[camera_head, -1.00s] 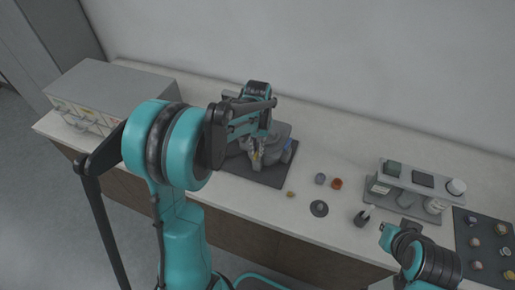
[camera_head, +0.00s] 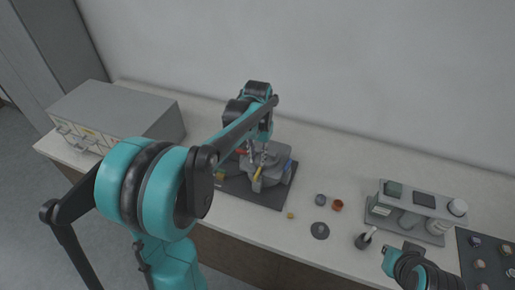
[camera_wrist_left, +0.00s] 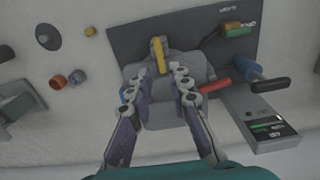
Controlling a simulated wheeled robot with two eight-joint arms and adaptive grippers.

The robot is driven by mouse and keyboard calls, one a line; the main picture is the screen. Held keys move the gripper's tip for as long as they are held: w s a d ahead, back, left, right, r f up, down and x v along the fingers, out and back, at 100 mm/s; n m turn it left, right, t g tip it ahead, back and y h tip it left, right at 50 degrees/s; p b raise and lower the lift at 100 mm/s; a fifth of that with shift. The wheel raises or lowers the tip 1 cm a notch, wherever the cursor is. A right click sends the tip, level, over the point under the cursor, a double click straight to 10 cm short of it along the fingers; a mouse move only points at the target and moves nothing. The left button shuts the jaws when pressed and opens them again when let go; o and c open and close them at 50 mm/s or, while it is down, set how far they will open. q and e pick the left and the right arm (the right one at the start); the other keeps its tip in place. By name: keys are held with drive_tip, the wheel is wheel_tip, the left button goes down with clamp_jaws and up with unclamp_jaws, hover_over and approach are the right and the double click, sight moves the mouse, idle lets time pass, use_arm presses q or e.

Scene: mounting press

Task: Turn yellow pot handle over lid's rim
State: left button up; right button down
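The yellow handle (camera_wrist_left: 159,54) is a short bar on the grey pot-like press (camera_wrist_left: 150,110). It also shows in the head view (camera_head: 257,174), at the front of the press (camera_head: 272,174). My left gripper (camera_wrist_left: 165,73) reaches down over the press. Its two fingertips are apart, one on each side of the bar's lower end, with gaps visible beside it. I see no grip on it. My left arm hides part of the press in the head view. My right arm is at the lower right of the head view, and its fingers do not show.
The press stands on a dark mat (camera_head: 262,195). A red handle (camera_wrist_left: 215,85) and a blue handle (camera_wrist_left: 246,68) are beside it. A grey control box (camera_wrist_left: 262,118) is close by. Small cups (camera_head: 337,205), a grey rack (camera_head: 410,207) and a drawer cabinet (camera_head: 120,112) share the bench.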

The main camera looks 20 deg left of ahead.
use_arm(q)
wheel_tip(320, 180, up, 5)
drive_tip(key=shift+s, duration=0.1)
idle(0.6)
drive_tip(key=s+d+f+t+b, duration=0.2)
drive_tip(key=s+d+f+t, duration=0.1)
drive_tip(key=s, duration=0.5)
drive_tip(key=s+d+f+t+b, duration=0.2)
drive_tip(key=s+d+f+t, duration=0.1)
drive_tip(key=s, duration=0.5)
drive_tip(key=shift+s+d+f+m+t, duration=0.2)
drive_tip(key=shift+d+m+t, duration=0.1)
drive_tip(key=shift+d+t, duration=0.3)
